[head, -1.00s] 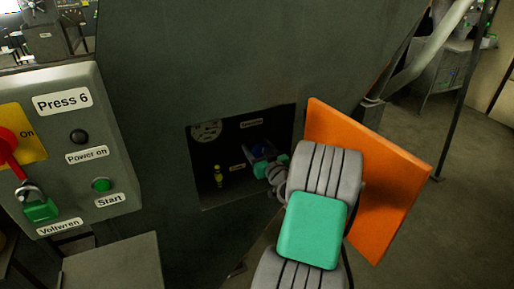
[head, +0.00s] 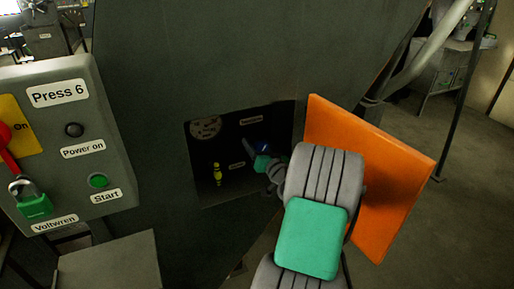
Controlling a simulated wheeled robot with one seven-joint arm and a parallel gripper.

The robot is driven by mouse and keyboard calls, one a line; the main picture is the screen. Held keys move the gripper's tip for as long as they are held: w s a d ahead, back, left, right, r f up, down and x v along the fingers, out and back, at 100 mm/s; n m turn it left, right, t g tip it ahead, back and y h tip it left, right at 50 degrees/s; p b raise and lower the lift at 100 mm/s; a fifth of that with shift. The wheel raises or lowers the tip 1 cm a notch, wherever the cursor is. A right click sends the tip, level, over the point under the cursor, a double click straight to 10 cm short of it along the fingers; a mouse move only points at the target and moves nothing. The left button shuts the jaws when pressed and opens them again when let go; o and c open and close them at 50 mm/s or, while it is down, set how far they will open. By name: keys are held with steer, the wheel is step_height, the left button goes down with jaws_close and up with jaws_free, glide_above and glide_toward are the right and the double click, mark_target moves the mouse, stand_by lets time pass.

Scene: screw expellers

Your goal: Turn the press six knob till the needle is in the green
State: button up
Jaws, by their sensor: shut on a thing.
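The press six recess is a dark box in the grey machine body. A small blue knob (head: 264,148) sits at its back right, under a label. My gripper (head: 256,148) reaches in from the right and is shut on the blue knob; its fingers and wrist partly cover it. A round pale gauge (head: 205,129) is at the upper left of the recess. It is too small and dim to read the needle or a green zone.
An open orange door (head: 400,165) stands right of the recess, behind my arm. A yellow fitting (head: 217,174) is low in the recess. The Press 6 control panel (head: 110,125) with a padlock (head: 35,203) is at the left.

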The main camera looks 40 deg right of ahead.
steer(key=shift+m+b, duration=0.3)
steer(key=shift+m, duration=2)
steer(key=o, duration=1.4)
steer(key=b+v, duration=0.1)
steer(key=v, duration=0.7)
steer(key=shift+b, duration=0.4)
